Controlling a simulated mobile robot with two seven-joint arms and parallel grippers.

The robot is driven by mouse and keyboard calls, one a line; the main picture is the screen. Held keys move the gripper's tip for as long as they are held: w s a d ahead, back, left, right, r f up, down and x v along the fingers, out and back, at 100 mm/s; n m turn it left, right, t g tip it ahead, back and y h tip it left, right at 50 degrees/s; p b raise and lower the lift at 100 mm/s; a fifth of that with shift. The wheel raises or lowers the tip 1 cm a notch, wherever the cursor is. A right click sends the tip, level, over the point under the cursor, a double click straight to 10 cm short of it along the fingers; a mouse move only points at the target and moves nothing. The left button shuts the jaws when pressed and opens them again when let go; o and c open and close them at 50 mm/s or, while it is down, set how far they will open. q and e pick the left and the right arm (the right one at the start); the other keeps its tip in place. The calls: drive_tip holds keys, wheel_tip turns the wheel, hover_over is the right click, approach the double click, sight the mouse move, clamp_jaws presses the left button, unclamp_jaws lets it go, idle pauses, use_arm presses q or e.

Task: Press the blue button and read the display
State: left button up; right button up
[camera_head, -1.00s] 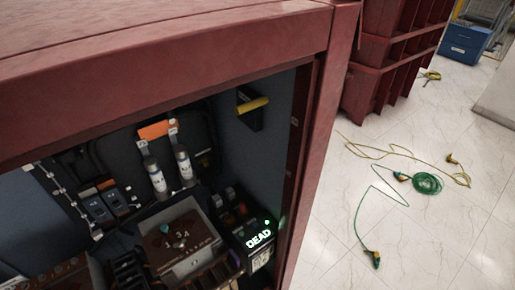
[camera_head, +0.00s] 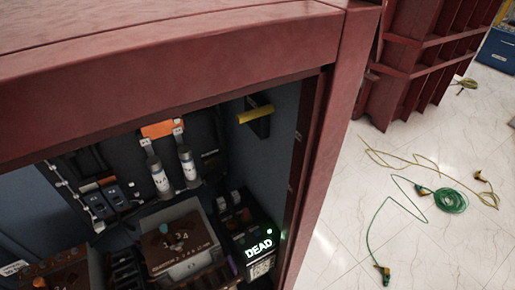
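A black device with a lit display (camera_head: 259,249) sits at the lower right inside the red cabinet (camera_head: 190,70). The display reads "DEAD" in pale green letters, with a small green light at its upper right. Neither of my grippers is in view.
Inside the cabinet are two white cylinders (camera_head: 160,178), an orange block (camera_head: 158,129), a yellow handle (camera_head: 255,113) and a brown-topped box (camera_head: 178,240). Green cable (camera_head: 450,200) and yellow cable lie on the pale floor (camera_head: 340,230) at right. A blue bin (camera_head: 497,50) stands far right.

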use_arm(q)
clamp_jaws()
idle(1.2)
